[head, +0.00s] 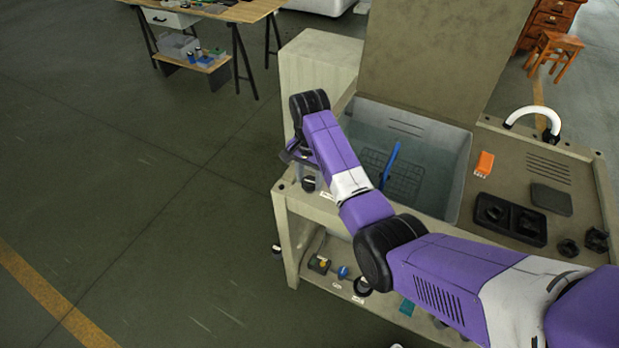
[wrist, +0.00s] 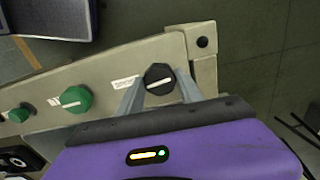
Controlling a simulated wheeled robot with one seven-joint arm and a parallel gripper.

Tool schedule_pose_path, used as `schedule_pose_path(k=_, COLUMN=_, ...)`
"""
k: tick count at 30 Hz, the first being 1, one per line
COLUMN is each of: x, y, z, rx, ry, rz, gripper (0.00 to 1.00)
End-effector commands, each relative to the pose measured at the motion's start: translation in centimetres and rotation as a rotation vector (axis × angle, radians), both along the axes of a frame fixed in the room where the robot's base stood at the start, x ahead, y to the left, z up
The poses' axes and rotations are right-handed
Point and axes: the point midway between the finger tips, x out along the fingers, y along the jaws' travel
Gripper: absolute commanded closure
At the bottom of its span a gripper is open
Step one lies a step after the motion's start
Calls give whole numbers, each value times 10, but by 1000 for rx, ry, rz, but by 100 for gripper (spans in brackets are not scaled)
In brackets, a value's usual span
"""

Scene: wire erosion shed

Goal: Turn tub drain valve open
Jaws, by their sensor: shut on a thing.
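A black knob (wrist: 158,75) with a pale pointer line sits on the beige panel, with a small white label beside it too small to read. My gripper (wrist: 159,83) has one finger on each side of this knob and is shut on it. The line lies nearly level, slightly tilted, in the wrist view. I cannot read which valve the knob works.
A large green knob (wrist: 76,99) and a smaller green knob (wrist: 18,113) sit along the same panel, left of the black one. A black round part (wrist: 203,42) is on the corner block. Open floor (head: 130,200) lies left of the machine.

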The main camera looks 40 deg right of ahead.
Motion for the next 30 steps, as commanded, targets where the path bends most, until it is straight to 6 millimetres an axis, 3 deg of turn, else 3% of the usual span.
schedule_pose_path(k=30, x=0, y=-1, z=1, rx=0, ry=-1, rz=938, gripper=97)
